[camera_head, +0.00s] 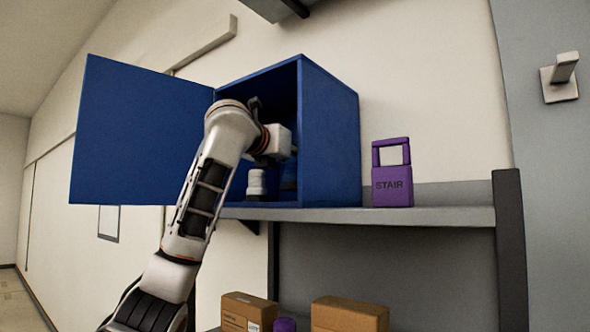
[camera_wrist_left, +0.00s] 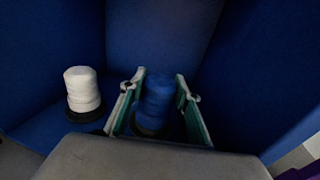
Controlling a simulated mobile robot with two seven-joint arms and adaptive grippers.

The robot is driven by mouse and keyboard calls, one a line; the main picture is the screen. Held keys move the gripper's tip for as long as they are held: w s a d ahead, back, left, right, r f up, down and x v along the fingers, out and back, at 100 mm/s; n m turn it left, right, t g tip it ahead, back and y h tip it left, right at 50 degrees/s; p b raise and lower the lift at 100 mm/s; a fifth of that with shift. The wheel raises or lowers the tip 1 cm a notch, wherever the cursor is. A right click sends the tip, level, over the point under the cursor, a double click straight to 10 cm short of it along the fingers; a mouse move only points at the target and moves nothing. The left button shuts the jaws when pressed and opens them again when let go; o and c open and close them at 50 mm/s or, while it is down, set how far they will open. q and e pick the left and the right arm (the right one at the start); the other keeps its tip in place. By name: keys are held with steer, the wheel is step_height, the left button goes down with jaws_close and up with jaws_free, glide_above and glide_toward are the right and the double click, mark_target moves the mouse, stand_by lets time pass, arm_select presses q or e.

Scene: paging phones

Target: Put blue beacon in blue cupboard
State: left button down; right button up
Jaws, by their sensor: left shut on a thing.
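The blue cupboard (camera_head: 330,140) stands on a shelf in the head view with its door (camera_head: 138,135) swung open to the left. My left arm reaches into it. In the left wrist view my left gripper (camera_wrist_left: 160,80) is shut on the blue beacon (camera_wrist_left: 158,100), with a finger on each side. The beacon is upright inside the cupboard, its dark base low between the fingers. I cannot tell whether the base touches the cupboard floor. In the head view the fingers and beacon are mostly in shadow. My right gripper is not in view.
A white beacon (camera_wrist_left: 82,90) stands inside the cupboard, left of the gripper; it also shows in the head view (camera_head: 256,183). A purple block marked STAIR (camera_head: 392,187) stands on the grey shelf (camera_head: 440,215) right of the cupboard. Cardboard boxes (camera_head: 348,315) sit below.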

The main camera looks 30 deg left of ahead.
mark_target(290, 167)
arm_select(q)
step_height(290, 167, down, 2)
steer(key=shift+w+f, duration=0.1)
steer(key=shift+f, duration=0.1)
steer(key=shift+w+a+f, duration=0.1)
steer(key=shift+f, duration=0.05)
steer(key=c, duration=1.5)
jaws_free()
steer(key=shift+f, duration=0.15)
steer(key=shift+o, duration=0.2)
